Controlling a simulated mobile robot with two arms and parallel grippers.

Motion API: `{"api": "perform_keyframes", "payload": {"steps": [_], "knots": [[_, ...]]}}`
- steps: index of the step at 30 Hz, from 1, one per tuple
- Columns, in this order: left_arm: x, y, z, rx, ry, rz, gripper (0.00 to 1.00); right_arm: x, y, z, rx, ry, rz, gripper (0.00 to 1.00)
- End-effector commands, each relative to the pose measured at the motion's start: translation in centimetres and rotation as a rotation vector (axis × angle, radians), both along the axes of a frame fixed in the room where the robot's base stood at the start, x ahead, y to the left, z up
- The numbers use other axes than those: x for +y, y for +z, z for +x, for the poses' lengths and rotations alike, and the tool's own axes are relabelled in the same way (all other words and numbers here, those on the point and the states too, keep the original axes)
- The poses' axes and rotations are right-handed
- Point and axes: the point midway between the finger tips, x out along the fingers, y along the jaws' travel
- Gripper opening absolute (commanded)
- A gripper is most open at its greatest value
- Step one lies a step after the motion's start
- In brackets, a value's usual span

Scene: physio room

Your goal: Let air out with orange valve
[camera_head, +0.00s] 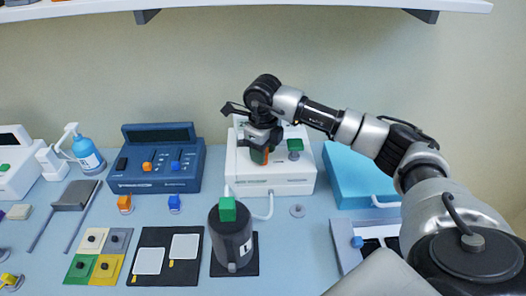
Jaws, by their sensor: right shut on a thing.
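A white box-shaped device (290,185) stands at the back centre of the table, with a small orange mark low on its front. My right gripper (261,146) points down over its top left part. It is shut on a small green and orange knob-like piece (260,156), partly hidden by the fingers. I cannot tell if this piece still touches the device. A green knob (295,146) stands to its right. My left gripper is not in view.
A dark grey cylinder (231,243) with a green top stands on a black mat in front of the white device, a pale tube beside it. A turquoise case (358,176) lies right. Coloured pads (98,255) and a black board are front left. A shelf (240,6) hangs above.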

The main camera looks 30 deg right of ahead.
Motion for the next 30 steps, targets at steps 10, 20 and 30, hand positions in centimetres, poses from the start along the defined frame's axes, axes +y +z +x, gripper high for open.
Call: {"api": "perform_keyframes", "payload": {"steps": [10,20,30], "knots": [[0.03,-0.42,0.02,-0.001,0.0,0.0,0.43,-0.07,0.05,-0.04,-0.001,-0.327,-0.001,0.19],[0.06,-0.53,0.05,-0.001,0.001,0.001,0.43,-0.06,0.1,-0.08,-0.002,-0.598,-0.001,0.19],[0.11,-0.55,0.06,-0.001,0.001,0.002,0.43,-0.06,0.11,-0.11,-0.003,-0.754,0.0,0.19]]}}
